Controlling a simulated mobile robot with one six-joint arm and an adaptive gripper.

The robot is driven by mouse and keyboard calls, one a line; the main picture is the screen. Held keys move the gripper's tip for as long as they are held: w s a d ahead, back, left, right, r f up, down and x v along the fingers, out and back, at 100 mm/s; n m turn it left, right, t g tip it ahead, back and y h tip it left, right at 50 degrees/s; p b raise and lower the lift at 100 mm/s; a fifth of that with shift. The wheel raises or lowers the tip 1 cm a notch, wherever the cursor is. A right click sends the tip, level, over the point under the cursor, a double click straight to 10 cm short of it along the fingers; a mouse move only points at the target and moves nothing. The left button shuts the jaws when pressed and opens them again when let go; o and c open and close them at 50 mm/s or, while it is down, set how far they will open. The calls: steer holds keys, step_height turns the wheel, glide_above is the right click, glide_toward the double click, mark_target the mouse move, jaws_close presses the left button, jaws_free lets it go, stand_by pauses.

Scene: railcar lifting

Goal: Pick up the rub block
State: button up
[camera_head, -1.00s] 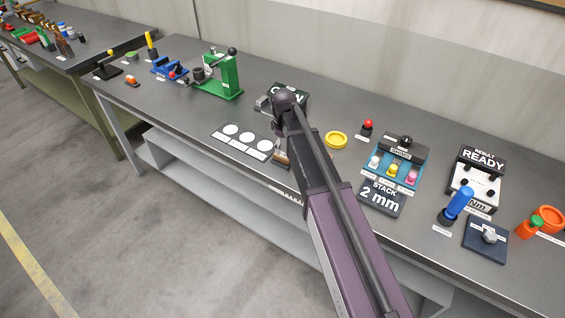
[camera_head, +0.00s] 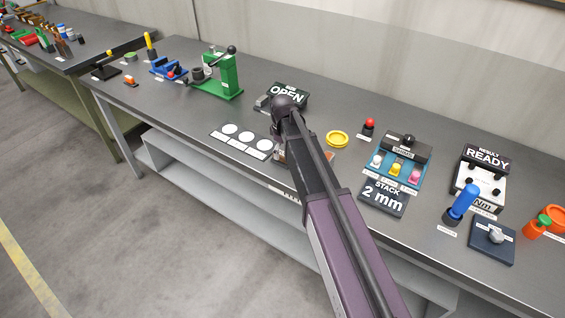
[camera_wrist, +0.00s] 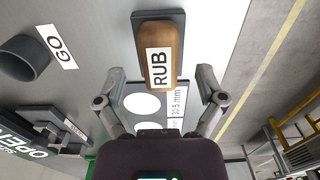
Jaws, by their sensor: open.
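The rub block (camera_wrist: 158,50) shows in the wrist view as a rounded brown wooden block on a dark flat base, with a white "RUB" label. It lies on the bench top at the upper middle of that view. My gripper (camera_wrist: 158,80) is open, its two grey fingers spread to either side, with their tips just below the near end of the block. In the head view my arm hides most of the block and the gripper.
A white-circled card (camera_head: 240,140) lies beside the block. An "OPEN" sign (camera_head: 288,94) stands behind. The bench's front edge is close.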

steer(key=shift+f+b, duration=0.7)
steer(key=shift+f, duration=0.3)
jaws_close()
